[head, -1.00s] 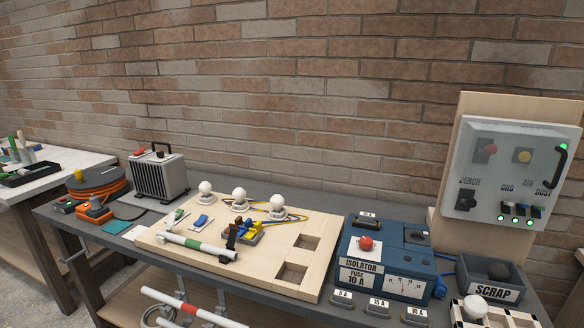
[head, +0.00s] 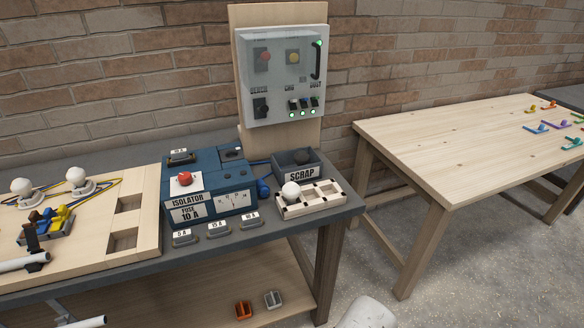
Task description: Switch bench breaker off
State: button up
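A grey breaker panel (head: 283,78) with a clear-looking cover stands upright on a wooden backboard behind the bench. A black vertical handle (head: 316,60) is on its right side, with a green light above it. Below the BENCH label is a black switch (head: 261,107); its exact setting is too small to tell. Several small switches (head: 303,103) sit at lower right, with green lights lit under them. A red button (head: 264,55) and a yellow button (head: 293,56) are at the top. My gripper is not in view.
In front of the panel are a blue isolator box (head: 208,183) with a red button, a scrap bin (head: 300,170) and a wooden holder (head: 311,200) with a white bulb. Loose fuses lie at the front edge. A wooden table (head: 470,130) stands right, with open floor before it.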

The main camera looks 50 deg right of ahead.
aim_at(264, 108)
jog(key=i+j+z, duration=0.15)
jog(key=j, duration=0.3)
jog(key=i+j+z, duration=0.15)
jog(key=j, duration=0.25)
jog(key=i+j+z, duration=0.15)
jog(key=j, duration=0.35)
jog(key=i+j+z, duration=0.15)
jog(key=j, duration=0.3)
jog(key=k, duration=0.05)
